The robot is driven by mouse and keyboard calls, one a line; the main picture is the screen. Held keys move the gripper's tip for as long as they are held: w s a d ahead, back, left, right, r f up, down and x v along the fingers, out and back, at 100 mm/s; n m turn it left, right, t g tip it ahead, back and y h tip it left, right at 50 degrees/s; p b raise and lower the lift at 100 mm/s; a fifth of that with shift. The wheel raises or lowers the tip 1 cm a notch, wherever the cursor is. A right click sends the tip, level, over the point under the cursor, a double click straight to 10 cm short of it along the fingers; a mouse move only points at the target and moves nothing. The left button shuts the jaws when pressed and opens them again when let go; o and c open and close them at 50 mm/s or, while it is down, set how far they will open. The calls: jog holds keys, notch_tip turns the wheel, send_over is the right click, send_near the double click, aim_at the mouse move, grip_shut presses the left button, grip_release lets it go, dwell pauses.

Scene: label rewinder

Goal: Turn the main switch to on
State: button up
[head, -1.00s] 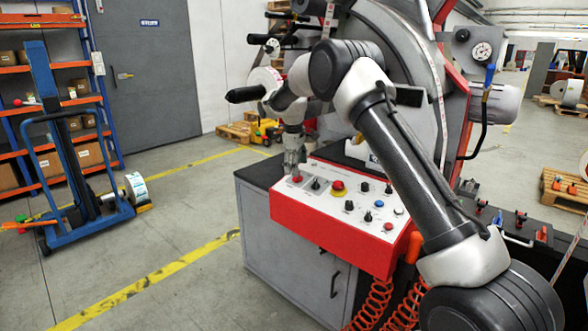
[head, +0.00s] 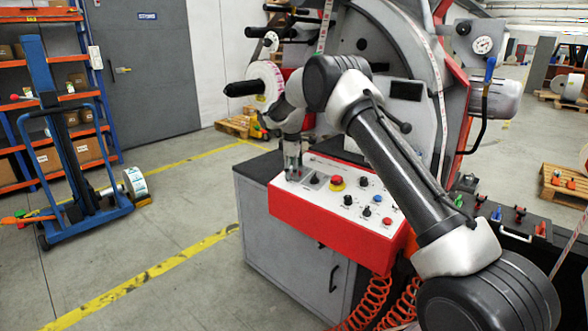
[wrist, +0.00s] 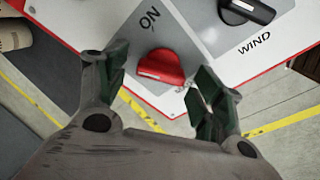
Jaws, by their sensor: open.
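The main switch is a red knob (wrist: 160,68) on a grey plate of the control panel, seen in the wrist view. The word ON is printed beside it at the upper left; another label at its lower right is mostly hidden by a finger. I cannot tell clearly which mark the knob points to. My gripper (wrist: 158,80) is open, with one dark green fingertip on each side of the knob and visible gaps. In the head view my gripper (head: 293,168) points down at the panel's left end and hides the red knob.
A black knob (wrist: 247,10) marked WIND sits close to the switch. The red-edged control panel (head: 330,217) also carries a red emergency button (head: 337,181) and several small knobs. The large machine (head: 400,70) stands behind. Open floor lies to the left.

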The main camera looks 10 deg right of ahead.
jog(key=shift+c, duration=0.4)
jog(key=c, duration=0.9)
jog(key=shift+c, duration=0.2)
jog(key=shift+m, duration=0.4)
jog(key=m, duration=0.5)
jog(key=shift+m+t+h, duration=0.3)
jog(key=shift+t, duration=0.1)
jog(key=m, duration=0.5)
jog(key=shift+d+h, duration=0.1)
jog(key=shift+h, duration=0.3)
jog(key=shift+m, duration=0.4)
jog(key=o, duration=1)
